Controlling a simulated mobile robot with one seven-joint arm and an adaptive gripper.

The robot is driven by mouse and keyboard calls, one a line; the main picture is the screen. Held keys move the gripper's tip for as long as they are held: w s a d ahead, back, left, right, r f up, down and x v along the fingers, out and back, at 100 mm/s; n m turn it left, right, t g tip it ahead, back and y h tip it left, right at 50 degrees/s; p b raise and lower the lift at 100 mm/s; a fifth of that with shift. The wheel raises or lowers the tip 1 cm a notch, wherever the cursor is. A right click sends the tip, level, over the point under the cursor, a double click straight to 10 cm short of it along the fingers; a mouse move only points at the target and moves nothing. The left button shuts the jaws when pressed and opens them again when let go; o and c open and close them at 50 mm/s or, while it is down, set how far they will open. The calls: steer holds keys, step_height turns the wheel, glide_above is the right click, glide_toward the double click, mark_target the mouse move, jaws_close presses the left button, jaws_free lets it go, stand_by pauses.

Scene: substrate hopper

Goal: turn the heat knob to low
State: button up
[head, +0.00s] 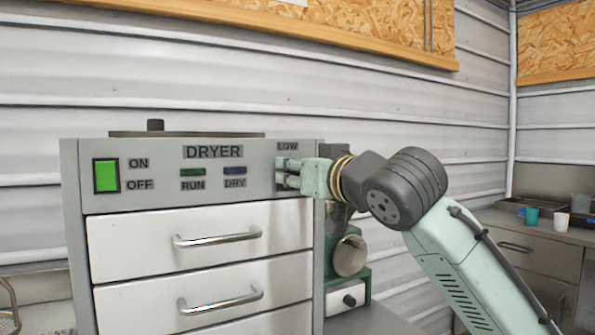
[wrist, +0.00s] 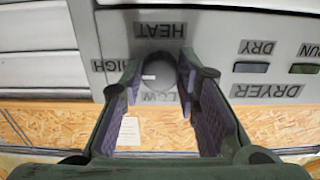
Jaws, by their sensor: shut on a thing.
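The heat knob (wrist: 158,68) is a dark round knob on the dryer's grey front panel (wrist: 215,25). In the wrist view, which is upside down, the HEAT label (wrist: 160,30) is above it, HIGH (wrist: 110,66) to its left and LOW (wrist: 158,97) below it. A small pale mark shows on the knob's lower left; its exact setting is hard to read. My gripper (wrist: 159,78) is shut on the knob, one finger on each side. In the head view my gripper (head: 287,174) is at the panel's right end, below the LOW label (head: 287,146), and hides the knob.
The panel also has a green ON/OFF switch (head: 106,175), a RUN light (head: 193,172) and a DRY light (head: 235,170). Drawers with bar handles (head: 218,238) are below. A green machine (head: 347,262) stands right of the dryer. A counter with cups (head: 561,222) is at far right.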

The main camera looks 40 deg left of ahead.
steer(key=shift+c, duration=1.2)
steer(key=shift+n, duration=0.3)
steer(key=shift+r+n+p, duration=0.1)
steer(key=shift+n+p, duration=2.8)
steer(key=shift+n, duration=5.7)
steer(key=o, duration=1.2)
steer(key=shift+c, duration=0.2)
